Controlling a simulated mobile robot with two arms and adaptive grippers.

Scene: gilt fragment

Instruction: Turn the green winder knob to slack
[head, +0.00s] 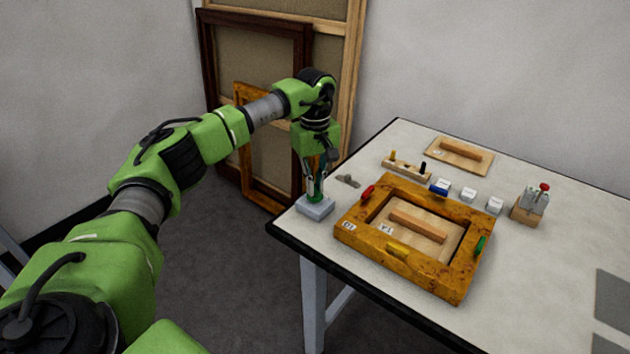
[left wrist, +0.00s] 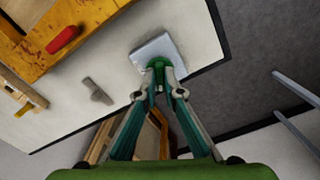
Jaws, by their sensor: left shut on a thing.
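A grey block (head: 315,208) sits at the table's left corner, with the green winder knob (head: 316,199) on top of it. My left gripper (head: 315,192) points down over the block, its fingers closed around the knob. In the left wrist view the knob (left wrist: 158,62) shows as green between the fingertips, above the grey block (left wrist: 156,48). The fingers hide part of the knob, and I cannot read its turn angle. My right gripper is in neither view.
A gilt frame (head: 359,238) with red, blue, green and yellow pieces lies right of the block. A small grey metal piece (head: 348,181) lies behind it. A wooden tool holder (head: 528,209) stands further right. The table edge is close to the block.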

